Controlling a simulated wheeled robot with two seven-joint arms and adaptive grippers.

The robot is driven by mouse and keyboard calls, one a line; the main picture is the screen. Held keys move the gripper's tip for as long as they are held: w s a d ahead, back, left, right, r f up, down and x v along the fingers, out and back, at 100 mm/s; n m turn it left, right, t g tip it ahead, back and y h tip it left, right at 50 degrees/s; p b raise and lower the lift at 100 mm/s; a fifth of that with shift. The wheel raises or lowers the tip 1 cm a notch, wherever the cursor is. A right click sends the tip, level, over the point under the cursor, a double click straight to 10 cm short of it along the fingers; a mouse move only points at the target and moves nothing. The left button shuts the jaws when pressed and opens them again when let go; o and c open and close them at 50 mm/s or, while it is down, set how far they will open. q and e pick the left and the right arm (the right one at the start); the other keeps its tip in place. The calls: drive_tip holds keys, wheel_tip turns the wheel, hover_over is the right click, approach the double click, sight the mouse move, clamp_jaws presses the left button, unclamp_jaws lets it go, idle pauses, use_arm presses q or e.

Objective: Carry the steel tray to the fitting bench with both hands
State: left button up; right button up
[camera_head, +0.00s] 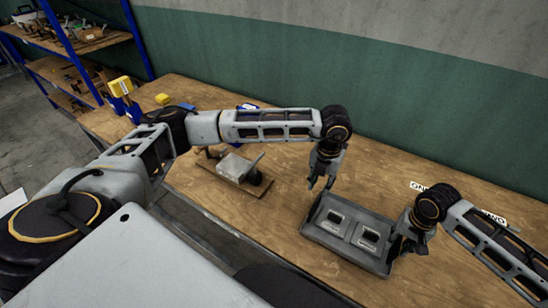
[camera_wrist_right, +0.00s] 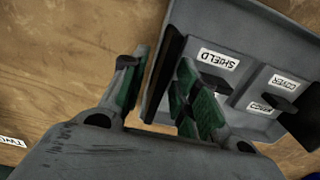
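The steel tray (camera_head: 322,238) is a grey, shallow-walled tray lying on the wooden bench, with labelled compartments inside. In the right wrist view the tray (camera_wrist_right: 195,25) shows labels reading SHIELD and COVER upside down. My left gripper (camera_head: 319,186) is above the tray's far left corner, fingers apart and empty; I cannot tell whether it touches the tray. My right gripper (camera_head: 405,249) is at the tray's right end. In the right wrist view its fingers (camera_wrist_right: 157,75) are spread, one outside the tray's end wall and one inside it.
A wooden board with a metal fixture (camera_head: 238,167) sits left of the tray, under my left arm. Yellow and blue items (camera_head: 121,88) stand at the bench's far left. White labels (camera_head: 417,186) lie near the back. A blue shelf (camera_head: 70,50) stands left. A green wall bounds the bench.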

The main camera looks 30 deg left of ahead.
drive_tip(key=shift+r, duration=0.1)
idle(0.3)
wheel_tip(320, 180, up, 12)
idle(0.7)
drive_tip(key=shift+s+f, duration=0.15)
drive_tip(key=shift+f, duration=0.05)
idle(0.5)
